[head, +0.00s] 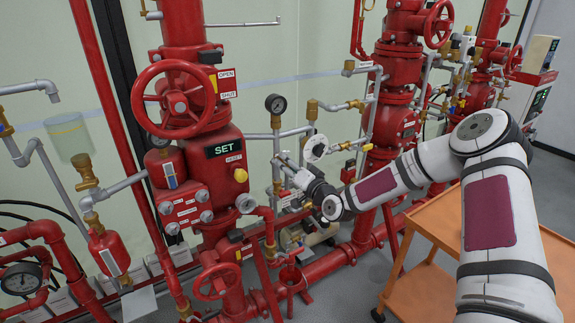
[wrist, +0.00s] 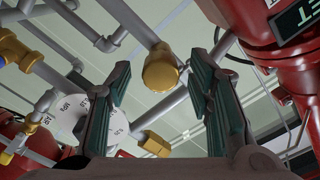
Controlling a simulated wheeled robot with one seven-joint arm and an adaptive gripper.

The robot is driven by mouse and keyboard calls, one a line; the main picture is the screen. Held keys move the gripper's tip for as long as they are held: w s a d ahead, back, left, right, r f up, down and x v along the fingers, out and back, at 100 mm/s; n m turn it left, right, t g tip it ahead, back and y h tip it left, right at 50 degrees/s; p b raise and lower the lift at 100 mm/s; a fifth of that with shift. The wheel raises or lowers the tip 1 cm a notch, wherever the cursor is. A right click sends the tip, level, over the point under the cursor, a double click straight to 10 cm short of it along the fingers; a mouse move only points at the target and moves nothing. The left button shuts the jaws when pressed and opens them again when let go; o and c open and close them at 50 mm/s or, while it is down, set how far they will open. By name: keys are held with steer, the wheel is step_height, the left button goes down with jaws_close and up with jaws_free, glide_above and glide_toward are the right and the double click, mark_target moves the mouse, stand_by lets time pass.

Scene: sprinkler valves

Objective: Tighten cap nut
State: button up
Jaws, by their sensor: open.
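The brass cap nut (wrist: 161,70) shows in the wrist view on the end of a grey pipe. It lies between the two dark ribbed fingers of my gripper (wrist: 160,84), with a visible gap on each side in the picture. My gripper is open and nothing is held. In the head view my gripper (head: 288,172) is in front of the grey pipes, right of the red valve body (head: 212,165) with the lit SET panel. I cannot clearly make out the cap nut in the head view, where the gripper and pipes crowd together.
A red handwheel (head: 178,100) and a pressure gauge (head: 276,104) stand near the arm. Another brass fitting (wrist: 155,143) and a white dial (wrist: 98,118) are close to the fingers. An orange cart (head: 428,262) stands at the right.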

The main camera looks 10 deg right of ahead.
steer(key=v, duration=1.1)
steer(key=shift+a+r, duration=0.1)
steer(key=s+r+n+g+h, duration=0.65)
steer(key=s+r+g, duration=0.35)
steer(key=s+r, duration=0.55)
steer(key=s+a+r, duration=0.2)
steer(key=s, duration=0.8)
steer(key=s+a+r+m+g, duration=0.1)
steer(key=s+r, duration=0.1)
steer(key=s, duration=0.9)
steer(key=shift+a+g+y+b, duration=0.3)
steer(key=shift+a+y, duration=0.05)
steer(key=shift+y, duration=0.1)
